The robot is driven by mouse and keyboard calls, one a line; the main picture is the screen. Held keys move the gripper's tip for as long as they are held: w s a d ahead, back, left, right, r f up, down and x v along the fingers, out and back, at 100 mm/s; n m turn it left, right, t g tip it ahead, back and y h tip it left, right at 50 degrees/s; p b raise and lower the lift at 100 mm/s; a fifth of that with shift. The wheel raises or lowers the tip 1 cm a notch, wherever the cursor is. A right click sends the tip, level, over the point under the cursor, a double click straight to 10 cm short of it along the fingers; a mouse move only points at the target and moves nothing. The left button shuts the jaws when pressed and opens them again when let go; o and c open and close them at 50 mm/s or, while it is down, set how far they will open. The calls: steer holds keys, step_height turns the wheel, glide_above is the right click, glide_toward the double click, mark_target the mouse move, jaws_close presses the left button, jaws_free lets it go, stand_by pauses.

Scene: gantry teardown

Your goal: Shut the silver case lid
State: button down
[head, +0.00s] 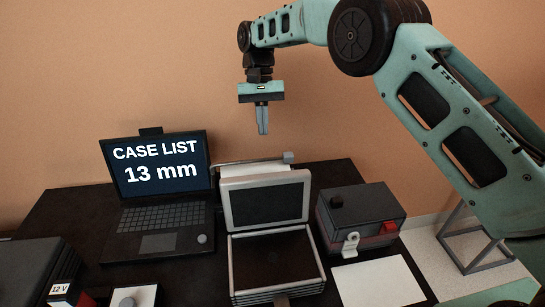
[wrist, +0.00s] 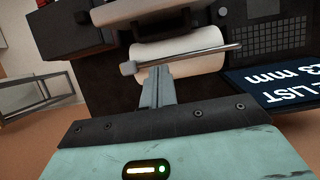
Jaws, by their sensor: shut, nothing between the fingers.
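The silver case (head: 278,270) stands open on the dark table, with a black interior and silver rims. Its lid (head: 265,202) is raised, leaning up at the back edge of the case. My gripper (head: 263,130) hangs above and behind the lid, pointing down, with its fingers together and empty. It is clear of the lid. In the wrist view the gripper fingers (wrist: 157,88) are seen closed in front of a white roll (wrist: 180,52). Part of the case appears at the top edge of the wrist view but is mostly cut off.
A laptop (head: 157,190) reading "CASE LIST 13 mm" stands left of the case. A dark box with a red switch (head: 360,217) stands to the right, with a white sheet (head: 378,283) before it. A rod with a knob (head: 288,157) lies behind the lid.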

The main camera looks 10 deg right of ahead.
mark_target(266, 196)
steer(key=p+x, duration=0.2)
steer(key=x, duration=0.8)
steer(key=shift+s+r, duration=0.1)
steer(key=shift+s, duration=0.05)
steer(key=shift+s+r+p, duration=0.15)
steer(key=shift+s+p, duration=0.2)
steer(key=shift+s, duration=0.15)
steer(key=shift+s+r+p, duration=0.2)
steer(key=shift+s+p, duration=0.1)
steer(key=shift+s, duration=1.1)
